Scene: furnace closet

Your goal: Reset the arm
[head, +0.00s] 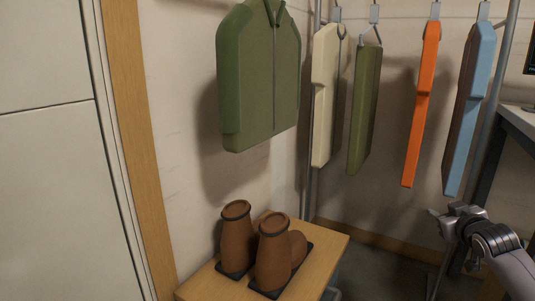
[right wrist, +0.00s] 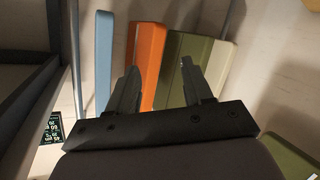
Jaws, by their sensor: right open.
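My right gripper (head: 455,219) is at the right of the head view, low in front of the hanging clothes, with its arm coming in from the lower right. In the right wrist view its two fingers (right wrist: 157,88) stand wide apart with nothing between them. The orange garment (right wrist: 149,60) and the olive garment (right wrist: 190,55) show beyond the fingers, apart from them. My left gripper is in neither view.
A green jacket (head: 262,80) hangs by the wall. Cream (head: 325,95), olive (head: 365,110), orange (head: 420,105) and blue (head: 470,105) garments hang from the rack. Brown boots (head: 272,255) stand on a wooden bench (head: 322,250). A desk (head: 518,122) is at the right edge.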

